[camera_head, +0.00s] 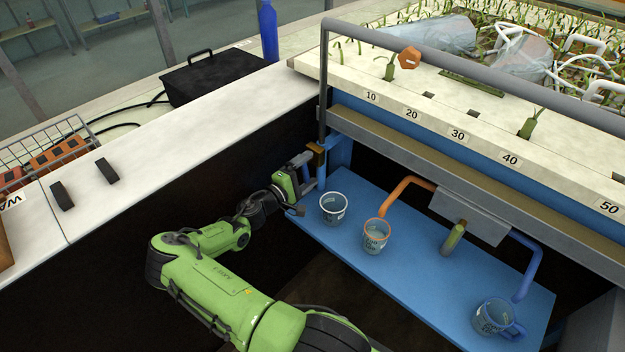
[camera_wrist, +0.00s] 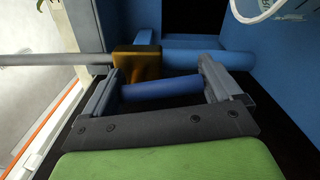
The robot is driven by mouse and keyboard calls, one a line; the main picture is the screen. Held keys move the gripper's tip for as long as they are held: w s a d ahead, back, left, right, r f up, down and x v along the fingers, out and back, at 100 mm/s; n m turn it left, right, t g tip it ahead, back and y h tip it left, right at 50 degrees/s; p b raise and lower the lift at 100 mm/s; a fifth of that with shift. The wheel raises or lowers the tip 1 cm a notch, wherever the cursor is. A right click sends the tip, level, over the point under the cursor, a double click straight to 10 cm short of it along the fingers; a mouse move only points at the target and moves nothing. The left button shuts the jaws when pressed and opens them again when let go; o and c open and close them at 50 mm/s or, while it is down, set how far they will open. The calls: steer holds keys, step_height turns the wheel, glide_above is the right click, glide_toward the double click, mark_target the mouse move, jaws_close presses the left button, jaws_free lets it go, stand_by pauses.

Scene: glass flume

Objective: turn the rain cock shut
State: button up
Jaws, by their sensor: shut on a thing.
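The rain cock has a brass body (camera_wrist: 137,63) set between a grey pipe on the left and a blue pipe on the right in the wrist view. Its blue handle (camera_wrist: 163,88) lies nearly parallel to the pipe line. My gripper (camera_wrist: 160,74) is shut on the handle, with one finger at each end of it. In the head view the brass body (camera_head: 317,150) shows at the upright grey pipe by the flume's near left corner. My gripper (camera_head: 306,186) is just below it there, and the handle is mostly hidden by the gripper.
A blue shelf (camera_head: 420,278) beside my gripper holds a clear cup (camera_head: 333,208), an orange-rimmed cup (camera_head: 376,236) and a blue-handled jug (camera_head: 495,317). Orange (camera_head: 402,190) and blue (camera_head: 527,268) spouts hang over it. A white bench (camera_head: 130,150) stands left.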

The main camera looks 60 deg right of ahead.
steer(key=shift+w+f+m+b, duration=0.15)
steer(key=shift+w+m+b, duration=0.1)
steer(key=shift+m+b, duration=0.65)
steer(key=shift+m, duration=0.3)
steer(key=o, duration=1.2)
steer(key=w+a+p, duration=0.1)
steer(key=a, duration=0.4)
steer(key=a+p, duration=0.1)
steer(key=a, duration=0.4)
steer(key=w+a+p, duration=0.1)
steer(key=a, duration=0.4)
steer(key=shift+w+a, duration=0.25)
steer(key=shift+w, duration=0.05)
